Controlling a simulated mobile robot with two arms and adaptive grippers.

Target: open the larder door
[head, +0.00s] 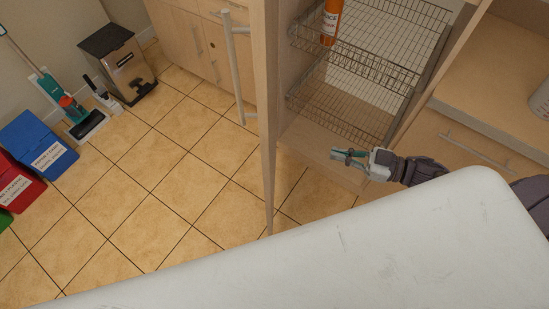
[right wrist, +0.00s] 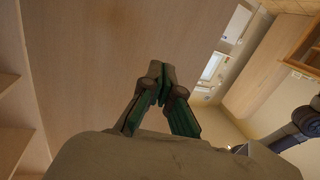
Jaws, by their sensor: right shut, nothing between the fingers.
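The larder door (head: 266,120) stands swung out from the larder and is seen nearly edge-on in the head view. Its long pale bar handle (head: 233,70) is on the face turned to the left. Behind the door the larder's wire baskets (head: 345,105) are exposed. My right gripper (head: 336,155) is shut and empty, on the inner side of the door, in front of the lower basket and apart from the handle. In the right wrist view its closed fingertips (right wrist: 158,72) point toward a broad wooden panel (right wrist: 95,60), which looks like the door's inner face. My left gripper is not in view.
An orange bottle (head: 331,20) stands in the upper basket. A counter (head: 510,90) is at the right. A metal bin (head: 120,65), a broom and blue and red boxes (head: 38,140) line the left wall. Tiled floor left of the door is clear.

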